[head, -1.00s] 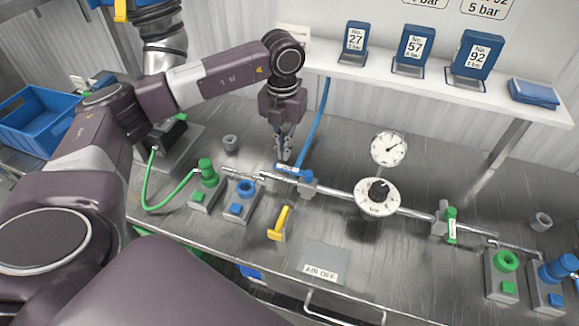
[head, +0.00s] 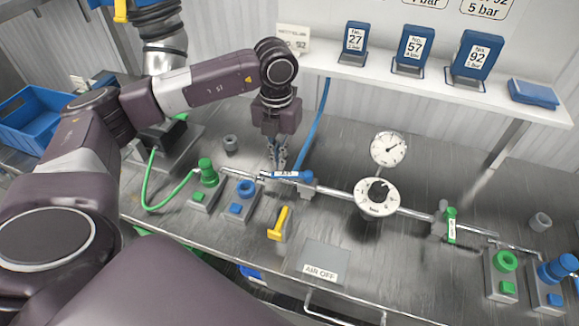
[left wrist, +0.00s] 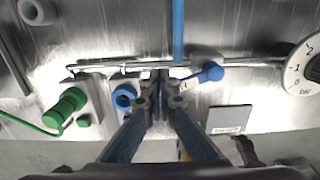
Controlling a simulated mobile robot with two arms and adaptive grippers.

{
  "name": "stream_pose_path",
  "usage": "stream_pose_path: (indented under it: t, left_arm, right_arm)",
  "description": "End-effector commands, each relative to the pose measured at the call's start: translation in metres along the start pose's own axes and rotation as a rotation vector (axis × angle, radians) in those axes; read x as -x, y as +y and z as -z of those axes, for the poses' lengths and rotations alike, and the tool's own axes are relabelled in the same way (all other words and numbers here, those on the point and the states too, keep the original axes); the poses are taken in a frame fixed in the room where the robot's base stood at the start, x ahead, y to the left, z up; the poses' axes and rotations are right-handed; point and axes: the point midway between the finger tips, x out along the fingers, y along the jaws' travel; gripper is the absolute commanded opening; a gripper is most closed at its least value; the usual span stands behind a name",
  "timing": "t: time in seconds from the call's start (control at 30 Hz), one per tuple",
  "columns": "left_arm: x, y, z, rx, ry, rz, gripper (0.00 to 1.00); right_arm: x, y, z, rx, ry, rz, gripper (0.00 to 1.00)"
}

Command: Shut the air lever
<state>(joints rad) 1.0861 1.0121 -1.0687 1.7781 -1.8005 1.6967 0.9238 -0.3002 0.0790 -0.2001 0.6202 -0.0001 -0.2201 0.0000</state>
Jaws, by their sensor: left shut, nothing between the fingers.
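The air lever (head: 291,175) is a blue handle with a white label, pivoting on a fitting on the metal pipe (head: 335,191). It points left from its pivot, at a slight angle to the pipe. My left gripper (head: 276,168) points down at the lever's free left end, shut with nothing held. In the left wrist view the air lever (left wrist: 208,73) runs from its blue pivot toward my fingertips (left wrist: 160,98), which partly hide its end. I cannot tell whether they touch it.
A gauge (head: 389,149) and dial (head: 377,197) stand right of the lever. A yellow handle (head: 279,222) and an "AIR OFF" plate (head: 321,262) are in front. A blue hose (head: 315,125) rises behind. Green and blue fittings (head: 246,188) stand left.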

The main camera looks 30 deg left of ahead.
Motion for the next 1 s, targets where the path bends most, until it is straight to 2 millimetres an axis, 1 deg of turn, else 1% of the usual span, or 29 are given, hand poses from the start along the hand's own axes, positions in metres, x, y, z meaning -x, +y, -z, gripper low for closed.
stream_pose_path:
  t: [0.03, 0.1, 0.47, 0.8, 1.0]
  left_arm:
    - [-0.002, 0.001, 0.005, -0.003, 0.005, -0.003, 0.0]
    - [-0.002, 0.001, 0.009, -0.002, 0.005, -0.004, 0.0]
    - [-0.003, 0.001, 0.011, -0.001, 0.008, -0.006, 0.0]
    - [-0.005, -0.002, 0.033, -0.002, 0.013, -0.01, 0.0]
    - [-0.005, -0.002, 0.034, -0.001, 0.015, -0.012, 0.0]
  right_arm:
    - [0.0, 0.0, 0.0, 0.0, 0.0, 0.0, 0.4]
    - [0.0, 0.0, 0.0, 0.0, 0.0, 0.0, 0.4]
    - [0.0, 0.0, 0.0, 0.0, 0.0, 0.0, 0.4]
    - [-0.001, 0.0, 0.0, 0.0, 0.0, 0.0, 0.4]
    - [-0.001, 0.0, 0.0, 0.0, 0.0, 0.0, 0.4]
